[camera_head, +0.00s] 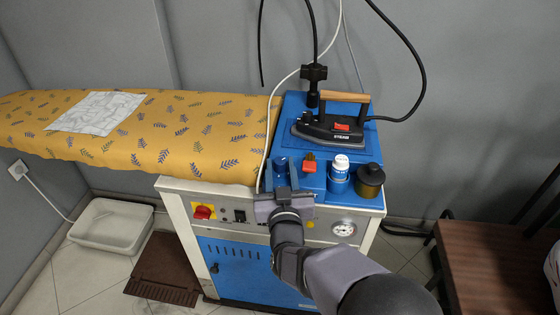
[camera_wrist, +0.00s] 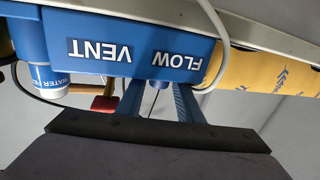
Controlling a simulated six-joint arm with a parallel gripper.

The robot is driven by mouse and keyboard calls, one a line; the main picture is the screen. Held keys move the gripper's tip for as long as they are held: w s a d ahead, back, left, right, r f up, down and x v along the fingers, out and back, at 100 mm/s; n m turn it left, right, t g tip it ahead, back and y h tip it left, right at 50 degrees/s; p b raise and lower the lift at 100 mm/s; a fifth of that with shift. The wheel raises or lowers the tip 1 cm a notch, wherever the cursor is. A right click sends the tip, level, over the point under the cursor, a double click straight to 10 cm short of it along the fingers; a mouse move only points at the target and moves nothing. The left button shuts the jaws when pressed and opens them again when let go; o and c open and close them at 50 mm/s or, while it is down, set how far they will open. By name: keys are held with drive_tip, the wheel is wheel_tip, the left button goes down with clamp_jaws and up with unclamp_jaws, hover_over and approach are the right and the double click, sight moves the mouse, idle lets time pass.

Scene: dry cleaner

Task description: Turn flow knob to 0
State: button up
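The flow knob (camera_head: 281,166) is a small dark blue knob on the blue top of the ironing unit, at its front left corner. My gripper (camera_head: 280,180) is at the knob from the front. In the wrist view its two blue fingers (camera_wrist: 158,96) are apart, one on each side of the knob, with gaps visible. The knob's pointer and any scale marks cannot be made out.
A red vent control (camera_head: 309,163), a white-capped water bottle (camera_head: 339,174) and a dark brown jar (camera_head: 370,181) stand to the right. An iron (camera_head: 330,126) rests behind. A white cord (camera_head: 266,150) hangs close to my gripper's left. The padded board (camera_head: 190,140) extends left.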

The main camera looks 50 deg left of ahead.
drive_tip(key=shift+x, duration=1.1)
drive_tip(key=c, duration=0.8)
drive_tip(key=shift+o, duration=0.2)
drive_tip(key=shift+w+n+g+y+b, duration=0.1)
drive_tip(key=shift+n+g+y+b, duration=0.25)
drive_tip(key=shift+b, duration=0.2)
drive_tip(key=shift+n+g+y+b, duration=0.35)
drive_tip(key=shift+n+g+b, duration=0.1)
drive_tip(key=shift+g, duration=0.3)
drive_tip(key=o, duration=0.8)
drive_tip(key=shift+c, duration=0.2)
